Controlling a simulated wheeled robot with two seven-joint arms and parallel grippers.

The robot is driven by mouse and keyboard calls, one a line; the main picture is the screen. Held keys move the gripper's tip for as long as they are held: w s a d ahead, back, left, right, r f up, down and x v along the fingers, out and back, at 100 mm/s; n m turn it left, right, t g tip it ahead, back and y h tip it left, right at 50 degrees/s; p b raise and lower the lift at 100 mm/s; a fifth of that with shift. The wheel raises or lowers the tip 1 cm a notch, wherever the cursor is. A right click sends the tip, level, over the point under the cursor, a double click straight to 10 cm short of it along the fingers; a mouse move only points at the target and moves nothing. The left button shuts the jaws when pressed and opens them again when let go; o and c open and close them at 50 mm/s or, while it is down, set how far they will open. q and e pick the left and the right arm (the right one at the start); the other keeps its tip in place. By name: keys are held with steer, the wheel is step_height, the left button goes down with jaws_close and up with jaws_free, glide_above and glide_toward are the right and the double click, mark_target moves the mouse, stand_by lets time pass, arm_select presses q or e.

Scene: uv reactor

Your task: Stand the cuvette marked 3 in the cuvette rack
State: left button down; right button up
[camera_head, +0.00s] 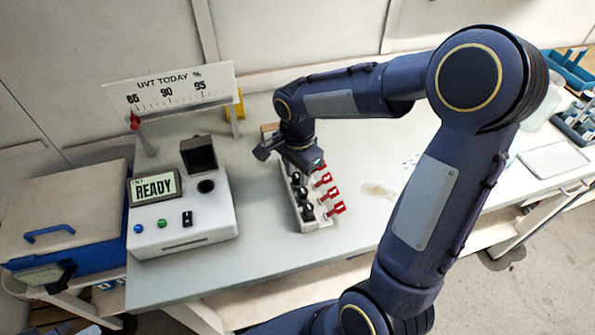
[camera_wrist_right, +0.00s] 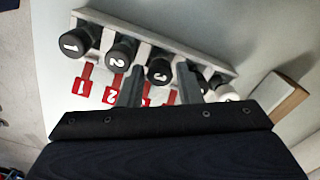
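The white cuvette rack (camera_head: 318,225) stands on the bench with a row of black-capped cuvettes and red tags. In the right wrist view, caps 1 (camera_wrist_right: 73,43), 2 (camera_wrist_right: 121,52) and 3 (camera_wrist_right: 159,69) show in the rack (camera_wrist_right: 150,34). The cuvette marked 3 appears to stand in line with the others. My right gripper (camera_wrist_right: 160,75) is open over the rack, its fingers either side of cap 3, with small gaps visible. In the head view the right gripper (camera_head: 302,160) hides the rack's far end.
The UV reactor (camera_head: 185,215), its screen reading READY, stands left of the rack with a dark round port (camera_head: 206,186). A UVT scale (camera_head: 170,88) stands behind it. A blue case (camera_head: 65,215) is further left. A wooden block (camera_wrist_right: 278,95) lies beyond the rack's white-capped end.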

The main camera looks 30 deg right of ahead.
mark_target(297, 175)
steer(key=shift+r, duration=0.65)
step_height(297, 175, up, 10)
steer(key=s+a+f+n+t+y, duration=0.1)
steer(key=s+a+n+t+y, duration=0.1)
steer(key=s+n, duration=0.5)
steer(key=s+a+f+n+t+y, duration=0.1)
steer(key=s+a+f+n+t, duration=0.1)
steer(key=s+n, duration=0.4)
steer(key=s+t, duration=0.1)
steer(key=s, duration=0.3)
steer(key=shift+a+n+t+y, duration=0.15)
steer(key=shift+n+t+y, duration=0.15)
steer(key=shift+n+y, duration=0.1)
